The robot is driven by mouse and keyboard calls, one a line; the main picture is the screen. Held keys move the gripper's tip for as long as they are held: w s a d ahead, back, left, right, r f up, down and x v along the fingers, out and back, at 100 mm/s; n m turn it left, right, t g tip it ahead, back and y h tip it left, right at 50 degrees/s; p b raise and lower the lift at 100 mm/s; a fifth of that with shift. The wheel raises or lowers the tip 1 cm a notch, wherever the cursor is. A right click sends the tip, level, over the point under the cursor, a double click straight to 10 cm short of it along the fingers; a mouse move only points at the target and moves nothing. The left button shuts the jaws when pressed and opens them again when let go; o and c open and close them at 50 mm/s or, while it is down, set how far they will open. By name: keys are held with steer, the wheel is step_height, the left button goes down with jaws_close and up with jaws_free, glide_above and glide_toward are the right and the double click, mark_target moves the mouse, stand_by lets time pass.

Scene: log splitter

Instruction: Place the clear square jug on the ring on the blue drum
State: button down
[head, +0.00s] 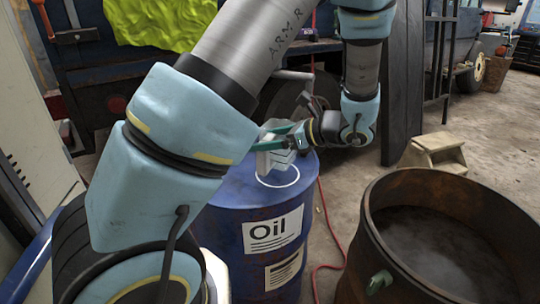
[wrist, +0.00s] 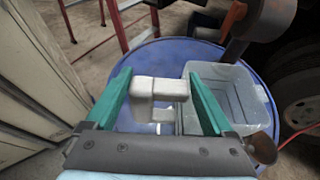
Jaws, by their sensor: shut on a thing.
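The blue drum (head: 228,212) stands upright with an "Oil" label on its side. A thin white ring (head: 293,183) is on its top. The clear square jug (head: 272,160) is over the back-left part of the ring; whether it touches the drum top is unclear. In the wrist view, the jug (wrist: 245,78) is open-topped, above the drum top (wrist: 172,55). My gripper (wrist: 158,92) has green fingers on either side of a pale handle-like part, which seems to be the jug's. In the head view, my gripper (head: 274,138) is at the jug's top, partly hidden by my arm.
A rusty open barrel (head: 385,235) stands to the right of the drum. A beige step stool (head: 433,155) is behind it. A red hose (head: 328,225) runs along the floor. In the wrist view, a dark cylindrical part (wrist: 265,17) hangs over the drum's far edge.

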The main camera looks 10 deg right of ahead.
steer(key=shift+f, duration=2.05)
steer(key=shift+a+f, duration=0.1)
jaws_free()
steer(key=b+v, duration=0.1)
steer(key=v, duration=1.1)
